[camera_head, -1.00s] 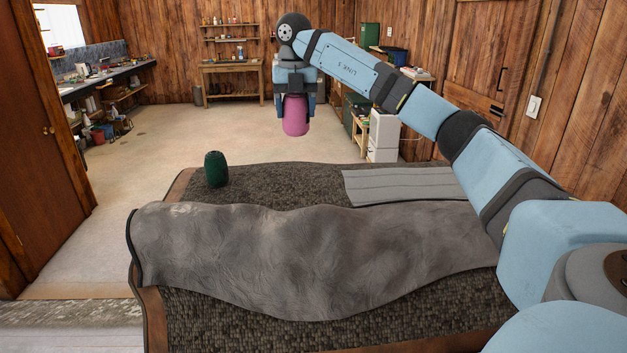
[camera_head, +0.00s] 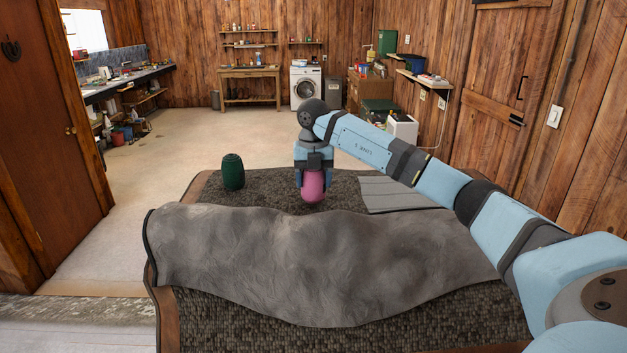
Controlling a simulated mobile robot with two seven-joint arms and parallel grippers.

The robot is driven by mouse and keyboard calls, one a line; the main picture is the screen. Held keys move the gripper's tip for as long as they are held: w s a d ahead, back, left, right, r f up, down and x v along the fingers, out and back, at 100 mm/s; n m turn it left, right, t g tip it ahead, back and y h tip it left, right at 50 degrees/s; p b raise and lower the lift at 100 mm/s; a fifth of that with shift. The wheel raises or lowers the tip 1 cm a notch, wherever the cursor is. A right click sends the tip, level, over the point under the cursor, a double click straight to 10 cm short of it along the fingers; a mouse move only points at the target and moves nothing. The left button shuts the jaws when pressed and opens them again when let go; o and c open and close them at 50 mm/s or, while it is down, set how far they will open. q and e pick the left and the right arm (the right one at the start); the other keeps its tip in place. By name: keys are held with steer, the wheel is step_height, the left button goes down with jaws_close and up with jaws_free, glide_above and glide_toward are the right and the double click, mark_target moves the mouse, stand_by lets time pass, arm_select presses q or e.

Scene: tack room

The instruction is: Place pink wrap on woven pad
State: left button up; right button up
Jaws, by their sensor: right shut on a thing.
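The pink wrap (camera_head: 313,188) is a rounded pink roll, upright at the far middle of the table. My right gripper (camera_head: 314,180) points down and is shut on its upper part. The wrap's bottom shows against the dark, woven-looking surface (camera_head: 270,184); I cannot tell whether it touches. A light grey ribbed pad (camera_head: 402,194) lies flat just right of the wrap, partly hidden by my arm and the grey cover. Which of these two surfaces is the woven pad is not clear. My left gripper is not in view.
A dark green roll (camera_head: 233,171) stands upright left of the pink wrap, with a gap between them. A rumpled grey cover (camera_head: 300,258) lies across the middle of the table. Floor beyond the table's far edge is open.

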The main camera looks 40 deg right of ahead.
steer(key=shift+f, duration=0.45)
steer(key=shift+f, duration=0.15)
steer(key=o, duration=0.9)
steer(key=shift+o, duration=0.2)
step_height(320, 180, up, 11)
steer(key=shift+r+b, duration=0.1)
steer(key=shift+b, duration=0.3)
steer(key=shift+r, duration=0.6)
steer(key=shift+s+f, duration=0.1)
